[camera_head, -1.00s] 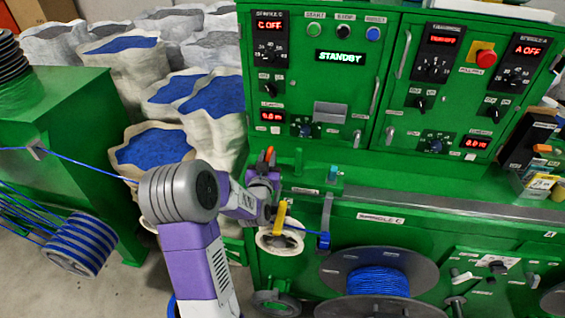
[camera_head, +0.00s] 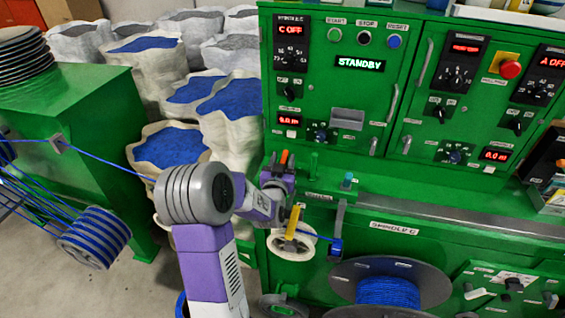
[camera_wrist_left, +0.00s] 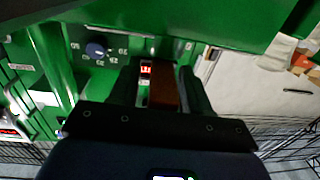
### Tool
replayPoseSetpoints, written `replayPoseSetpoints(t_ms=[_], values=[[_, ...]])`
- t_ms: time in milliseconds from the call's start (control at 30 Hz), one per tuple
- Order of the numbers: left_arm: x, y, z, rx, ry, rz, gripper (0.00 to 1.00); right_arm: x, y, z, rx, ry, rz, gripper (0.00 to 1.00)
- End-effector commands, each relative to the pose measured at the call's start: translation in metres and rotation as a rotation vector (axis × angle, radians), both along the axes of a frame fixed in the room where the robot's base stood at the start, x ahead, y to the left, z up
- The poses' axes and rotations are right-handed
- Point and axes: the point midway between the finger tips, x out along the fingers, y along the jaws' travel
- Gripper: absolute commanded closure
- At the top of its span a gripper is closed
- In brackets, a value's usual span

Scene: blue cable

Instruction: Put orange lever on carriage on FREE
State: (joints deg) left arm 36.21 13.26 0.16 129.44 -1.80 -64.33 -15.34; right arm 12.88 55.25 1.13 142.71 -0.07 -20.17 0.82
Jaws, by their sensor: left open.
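The orange lever (camera_head: 284,157) stands upright at the carriage, left of the green machine's lower front. My left gripper (camera_head: 277,166) is at the lever, its dark fingers open on both sides of it. In the left wrist view the lever (camera_wrist_left: 163,90) shows as a dark red-brown bar between the two open fingers (camera_wrist_left: 156,85); whether they touch it I cannot tell. The carriage is mostly hidden behind my purple and grey left arm. Below is a white pulley (camera_head: 291,243) with a yellow bar (camera_head: 293,222). No FREE label is readable. My right gripper is not in view.
Blue cable (camera_head: 115,164) runs from the left guide past my arm toward the pulley. A spool with blue cable (camera_head: 388,292) sits at the lower front. Green control panels (camera_head: 345,98) rise behind, reading STANDBY. White sacks (camera_head: 170,148) stand at the back left.

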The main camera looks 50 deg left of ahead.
Motion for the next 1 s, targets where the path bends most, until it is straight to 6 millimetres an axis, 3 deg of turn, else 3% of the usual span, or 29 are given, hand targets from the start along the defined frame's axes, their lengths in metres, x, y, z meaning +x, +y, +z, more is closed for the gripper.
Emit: replayPoseSetpoints(t_ms=[300,500,867,1000], values=[[0.000,0.000,0.063,0.004,-0.006,0.002,0.53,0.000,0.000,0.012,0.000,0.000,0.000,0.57],[-0.001,0.001,0.088,0.002,-0.002,0.002,0.53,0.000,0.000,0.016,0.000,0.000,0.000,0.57],[-0.001,0.001,0.093,0.000,0.000,0.002,0.53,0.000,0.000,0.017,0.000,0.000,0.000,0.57],[-0.001,0.001,0.093,0.000,0.000,0.002,0.73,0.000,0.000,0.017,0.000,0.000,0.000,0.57]])
